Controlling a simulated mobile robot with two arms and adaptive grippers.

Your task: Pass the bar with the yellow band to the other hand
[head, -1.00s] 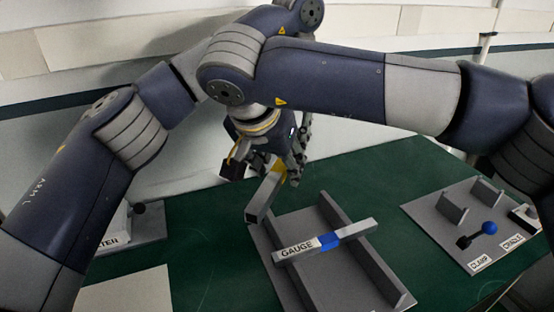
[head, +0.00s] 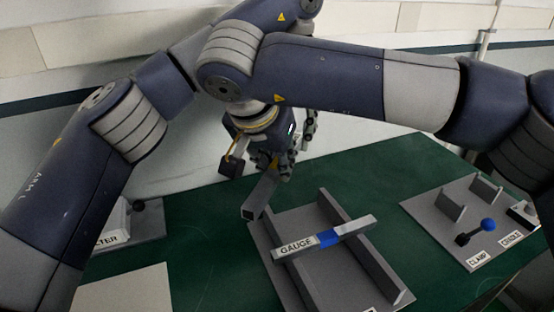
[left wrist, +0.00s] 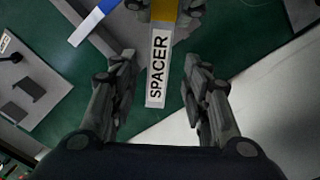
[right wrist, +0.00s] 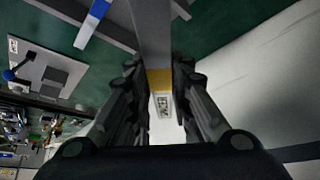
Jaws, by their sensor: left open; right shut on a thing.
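The bar with the yellow band is grey with a white SPACER label at one end. My right gripper (right wrist: 158,68) is shut on it near the yellow band (right wrist: 159,80), holding it above the table. In the left wrist view the yellow band (left wrist: 164,10) is at the top, beside the other gripper's fingers.
A GAUGE bar (head: 297,246) with a blue band lies across the grey rack (head: 375,270) below. A plate with CLAMP and CRADLE labels (head: 440,228) is at the right. A partly hidden labelled fixture (head: 148,222) and a pale sheet (head: 125,290) are at the left.

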